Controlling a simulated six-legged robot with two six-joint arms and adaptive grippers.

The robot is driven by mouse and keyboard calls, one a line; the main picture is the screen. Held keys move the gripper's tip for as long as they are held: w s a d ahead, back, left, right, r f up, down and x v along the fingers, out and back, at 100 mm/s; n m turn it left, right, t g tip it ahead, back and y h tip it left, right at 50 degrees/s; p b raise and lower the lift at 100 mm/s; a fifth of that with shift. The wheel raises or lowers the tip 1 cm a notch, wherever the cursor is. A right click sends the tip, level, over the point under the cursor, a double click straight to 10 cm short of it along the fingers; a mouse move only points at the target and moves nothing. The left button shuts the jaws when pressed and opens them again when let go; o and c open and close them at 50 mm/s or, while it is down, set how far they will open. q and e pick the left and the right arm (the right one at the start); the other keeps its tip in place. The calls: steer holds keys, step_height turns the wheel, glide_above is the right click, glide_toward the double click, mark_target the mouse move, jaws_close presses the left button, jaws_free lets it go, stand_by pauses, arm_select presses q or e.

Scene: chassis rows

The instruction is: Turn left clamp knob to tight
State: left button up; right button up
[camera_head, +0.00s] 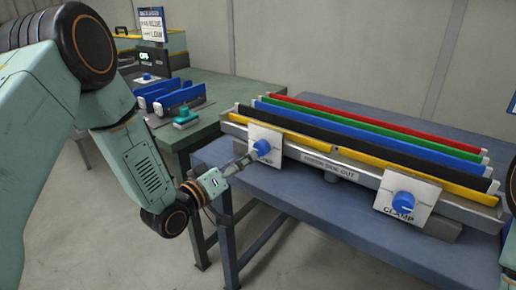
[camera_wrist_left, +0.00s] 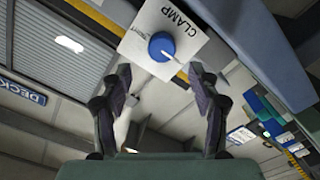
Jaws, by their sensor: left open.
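The left clamp knob (camera_head: 262,147) is a blue round knob on a white plate (camera_head: 256,133) at the left front of the metal fixture. In the left wrist view the knob (camera_wrist_left: 161,46) has a white pointer mark towards its lower right, and the plate reads CLAMP. My left gripper (camera_head: 243,161) is just in front of the knob. In the left wrist view its two fingers (camera_wrist_left: 160,78) are spread wide, with the knob beyond and between their tips, and nothing is held. My right gripper is not in view.
A second blue knob (camera_head: 403,202) on a CLAMP plate sits at the right of the fixture. Coloured bars (camera_head: 375,140) lie in rows behind both knobs. The fixture stands on a blue table (camera_head: 300,206). A green table (camera_head: 205,110) with blue parts stands at the left back.

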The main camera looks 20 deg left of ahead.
mark_target(258, 150)
arm_select(q)
steer(key=x, duration=0.2)
steer(key=b+x, duration=0.1)
steer(key=x, duration=0.3)
steer(key=shift+w+a+f, duration=0.1)
steer(key=shift+a+f, duration=0.05)
steer(key=shift+f, duration=0.2)
steer(key=shift+w+d+r+b, duration=0.25)
steer(key=shift+d+r+b, duration=0.05)
steer(key=shift+d, duration=0.15)
steer(key=shift+w+a+f, duration=0.2)
steer(key=shift+w+a, duration=0.05)
steer(key=shift+w, duration=0.05)
steer(key=shift+s+d+r, duration=0.15)
steer(key=shift+r, duration=0.05)
steer(key=c, duration=0.4)
steer(key=shift+f, duration=0.1)
steer(key=c, duration=0.5)
steer(key=shift+c, duration=1.3)
